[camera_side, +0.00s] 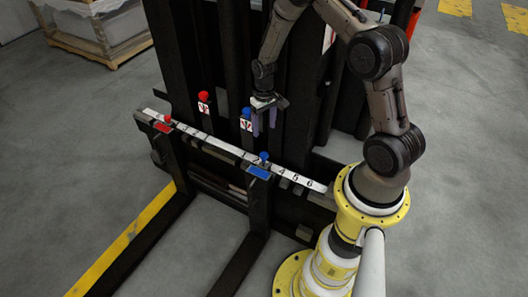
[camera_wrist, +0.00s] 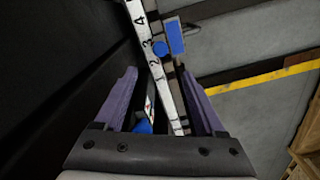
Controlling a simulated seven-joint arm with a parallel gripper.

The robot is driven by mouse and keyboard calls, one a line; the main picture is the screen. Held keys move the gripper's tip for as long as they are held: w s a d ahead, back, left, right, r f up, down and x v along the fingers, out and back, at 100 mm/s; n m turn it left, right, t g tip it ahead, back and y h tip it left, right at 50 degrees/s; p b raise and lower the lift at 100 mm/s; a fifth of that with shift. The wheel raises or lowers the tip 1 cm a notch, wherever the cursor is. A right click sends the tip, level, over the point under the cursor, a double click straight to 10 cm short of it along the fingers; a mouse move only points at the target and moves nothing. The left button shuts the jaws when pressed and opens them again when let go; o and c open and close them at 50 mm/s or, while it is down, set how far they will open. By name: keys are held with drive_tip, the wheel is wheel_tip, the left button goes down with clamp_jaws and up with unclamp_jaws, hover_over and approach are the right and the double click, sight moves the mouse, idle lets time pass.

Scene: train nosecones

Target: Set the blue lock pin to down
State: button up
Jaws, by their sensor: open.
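Two blue-topped parts show on the dark forklift carriage, and I cannot tell surely which is the lock pin. One blue knob (camera_side: 264,156) stands up on the right fork's hook at the numbered bar, above a blue plate (camera_side: 258,171). The other blue piece (camera_side: 246,112) sits higher, above a white label with a mark. My gripper (camera_side: 265,122) is open and empty, fingers pointing down, close to the right of the higher blue piece. In the wrist view the fork's knob (camera_wrist: 160,47) and plate (camera_wrist: 175,37) lie beyond the fingertips; another blue piece (camera_wrist: 143,126) shows between the fingers near the palm.
A white numbered bar (camera_side: 212,140) runs along the carriage. A red knob (camera_side: 168,119) stands on the left fork, and a red-topped piece (camera_side: 203,96) is above it. Dark mast uprights stand close behind my gripper. The floor in front is clear around the forks.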

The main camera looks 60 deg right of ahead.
sight(264, 154)
wheel_tip(264, 154, down, 13)
drive_tip(key=shift+f, duration=0.1)
idle(0.3)
clamp_jaws()
idle(0.4)
idle(1.1)
